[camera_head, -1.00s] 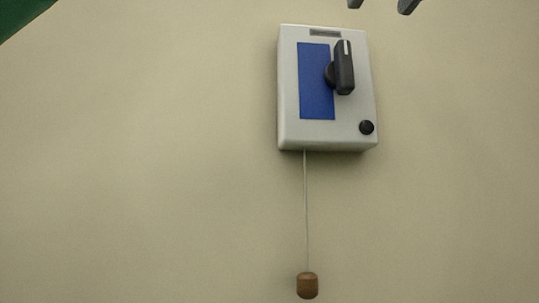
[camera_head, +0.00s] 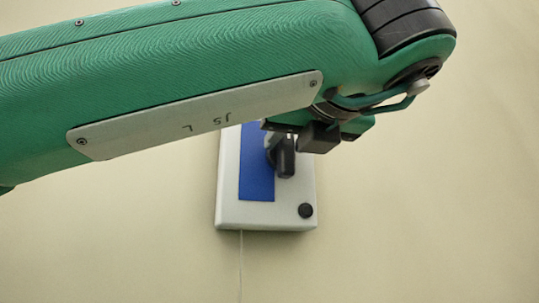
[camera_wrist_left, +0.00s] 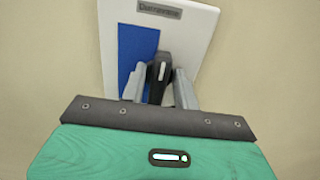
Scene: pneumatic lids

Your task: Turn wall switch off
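The wall switch is a pale box (camera_head: 230,190) with a blue panel (camera_head: 257,187) and a black rotary handle (camera_head: 286,165). My left arm covers its upper part in the head view. My left gripper (camera_head: 297,135) is at the upper part of the handle there, its fingers partly hidden. In the left wrist view, the black handle (camera_wrist_left: 159,78) with a white mark stands nearly upright between the two grey fingers of my left gripper (camera_wrist_left: 158,86). The fingers are apart, one on each side of it, and look clear of a firm grip. My right gripper is not in view.
A small black round button (camera_head: 305,211) is at the box's lower right. A thin cord (camera_head: 240,265) hangs below the box. The beige wall around the box is otherwise bare.

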